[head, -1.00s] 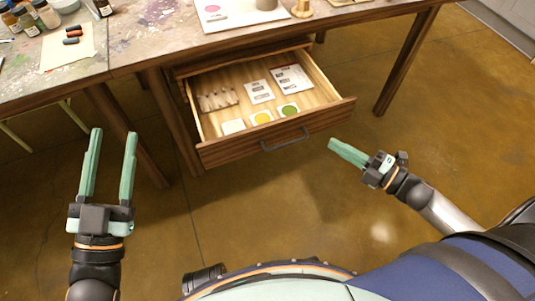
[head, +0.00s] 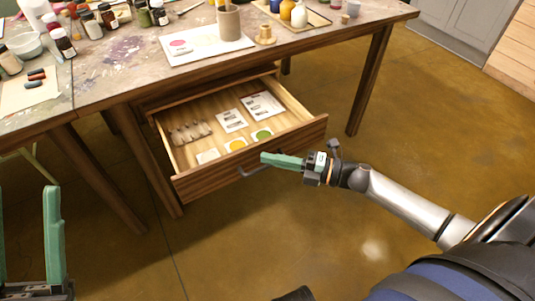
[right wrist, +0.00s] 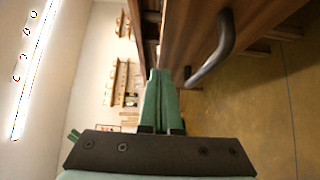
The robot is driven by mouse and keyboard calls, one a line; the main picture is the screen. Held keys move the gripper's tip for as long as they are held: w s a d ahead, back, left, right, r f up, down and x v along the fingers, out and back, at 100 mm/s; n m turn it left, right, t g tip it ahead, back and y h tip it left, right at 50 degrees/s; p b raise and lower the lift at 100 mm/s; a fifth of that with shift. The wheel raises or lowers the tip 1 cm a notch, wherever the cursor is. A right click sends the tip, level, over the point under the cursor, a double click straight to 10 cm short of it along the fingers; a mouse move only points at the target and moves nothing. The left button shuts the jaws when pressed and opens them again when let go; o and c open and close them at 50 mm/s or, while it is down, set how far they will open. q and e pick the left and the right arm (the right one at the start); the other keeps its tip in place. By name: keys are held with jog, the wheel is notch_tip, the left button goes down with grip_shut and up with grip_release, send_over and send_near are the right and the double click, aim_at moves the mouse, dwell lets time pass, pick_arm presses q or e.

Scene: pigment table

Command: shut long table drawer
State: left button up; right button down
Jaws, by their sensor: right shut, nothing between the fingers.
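The long table drawer (head: 250,157) is pulled open below the paint-stained table, with cards and small items inside. Its dark bar handle (head: 254,172) is on the front panel; the handle also shows in the right wrist view (right wrist: 222,48). My right gripper (head: 264,157) is shut and empty, its fingertips close to the drawer front near the handle. In the right wrist view the shut fingers (right wrist: 161,75) point along the wooden front; I cannot tell whether they touch it. My left gripper (head: 27,240) is open and empty at the lower left, away from the drawer, partly cut off by the frame.
The table (head: 130,50) carries jars, a brown cup (head: 229,22), a white sheet (head: 195,45) and bottles on a tray. Table legs (head: 370,80) stand on both sides of the drawer. The floor (head: 230,240) in front of the drawer is clear.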

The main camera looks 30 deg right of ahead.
pick_arm(q)
jog(key=shift+f, duration=0.45)
pick_arm(e)
jog(key=shift+w, duration=1.3)
